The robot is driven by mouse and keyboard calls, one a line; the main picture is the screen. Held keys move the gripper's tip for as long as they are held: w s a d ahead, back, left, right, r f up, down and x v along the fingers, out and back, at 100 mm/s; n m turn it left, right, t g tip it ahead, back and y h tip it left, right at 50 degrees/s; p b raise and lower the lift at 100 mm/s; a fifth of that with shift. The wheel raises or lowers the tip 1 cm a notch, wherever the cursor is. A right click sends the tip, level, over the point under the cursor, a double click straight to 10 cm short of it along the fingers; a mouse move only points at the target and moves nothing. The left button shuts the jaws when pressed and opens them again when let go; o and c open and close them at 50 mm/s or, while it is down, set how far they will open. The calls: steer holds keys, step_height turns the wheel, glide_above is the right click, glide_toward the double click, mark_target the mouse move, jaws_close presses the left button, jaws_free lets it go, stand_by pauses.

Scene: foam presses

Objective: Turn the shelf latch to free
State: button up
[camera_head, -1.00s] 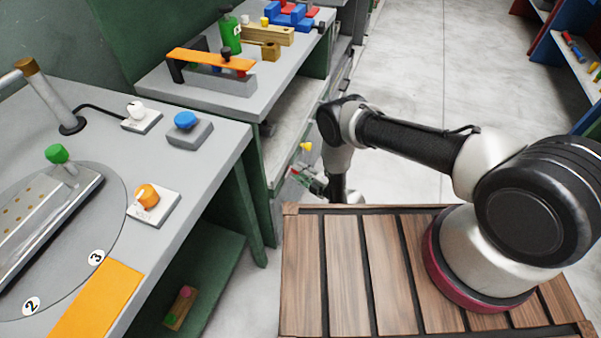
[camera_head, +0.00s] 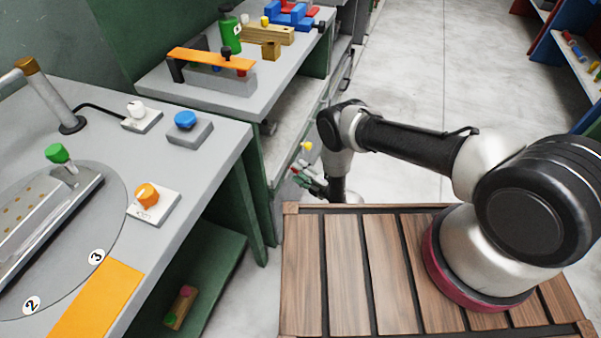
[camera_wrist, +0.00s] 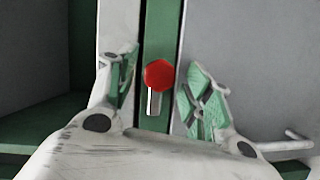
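In the wrist view the latch has a red knob (camera_wrist: 158,74) with a short grey bar (camera_wrist: 153,102) pointing down from it, on a green upright post (camera_wrist: 156,35). My gripper (camera_wrist: 162,92) is open, with one green-padded finger left of the knob and the other right of it. The knob appears between the fingers; I see no contact, and the depth gap is hard to judge.
A small yellow knob (camera_head: 307,146) shows above my gripper. In the wrist view a grey bar handle (camera_wrist: 288,143) is at the lower right, close to the right finger. The near workbench (camera_head: 225,150) stands at left. Open floor (camera_head: 410,90) lies beyond my arm.

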steer(key=v, duration=1.2)
stand_by(0.4)
